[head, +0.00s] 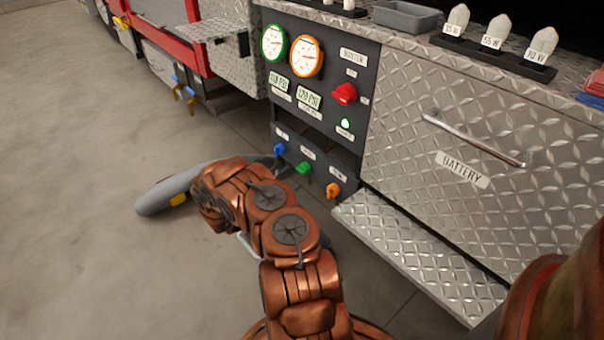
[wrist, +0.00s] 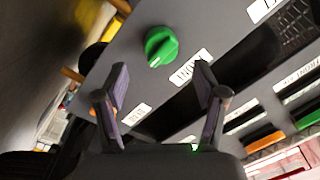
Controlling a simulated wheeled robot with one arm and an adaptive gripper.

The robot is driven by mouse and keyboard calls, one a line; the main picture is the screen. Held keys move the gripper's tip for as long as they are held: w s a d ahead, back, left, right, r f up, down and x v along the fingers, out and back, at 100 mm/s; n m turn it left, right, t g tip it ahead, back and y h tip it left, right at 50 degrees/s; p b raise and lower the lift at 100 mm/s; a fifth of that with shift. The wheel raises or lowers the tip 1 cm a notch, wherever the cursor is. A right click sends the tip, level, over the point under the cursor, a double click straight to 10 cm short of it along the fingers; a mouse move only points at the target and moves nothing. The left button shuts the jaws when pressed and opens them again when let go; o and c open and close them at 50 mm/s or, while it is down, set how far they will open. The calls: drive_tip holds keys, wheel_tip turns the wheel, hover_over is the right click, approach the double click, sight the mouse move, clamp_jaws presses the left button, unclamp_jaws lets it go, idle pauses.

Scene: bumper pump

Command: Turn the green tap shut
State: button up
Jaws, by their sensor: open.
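The green tap (head: 304,168) sits on the low dark panel in the head view, between a blue tap (head: 280,149) and an orange tap (head: 333,190). In the wrist view, a round green knob (wrist: 161,46) with a pale mark on its lower-left edge stands out from the grey panel. My gripper (wrist: 162,72) is open and empty, with its two fingers apart. The knob shows just above the gap between the fingertips; I see no contact. In the head view my copper arm hides most of the gripper.
Above the taps, the dark panel holds a green-rimmed gauge (head: 274,43), an orange-rimmed gauge (head: 306,57) and a red knob (head: 344,94). The battery drawer (head: 462,168) and a tread-plate step (head: 410,245) stand to the right. A grey curved bumper (head: 160,195) lies left. Open floor lies further left.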

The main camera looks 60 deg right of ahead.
sight(300, 172)
drive_tip(key=shift+s+d+b, duration=0.15)
drive_tip(key=shift+d+b, duration=0.2)
drive_tip(key=shift+d, duration=0.65)
drive_tip(key=shift+s+d+b, duration=0.2)
drive_tip(key=shift+d+b, duration=0.15)
drive_tip(key=shift+d, duration=0.6)
drive_tip(key=shift+s+d+b, duration=0.15)
drive_tip(key=shift+d+b, duration=0.2)
drive_tip(key=shift+d, duration=0.65)
drive_tip(key=c, duration=1.1)
drive_tip(key=shift+c, duration=0.2)
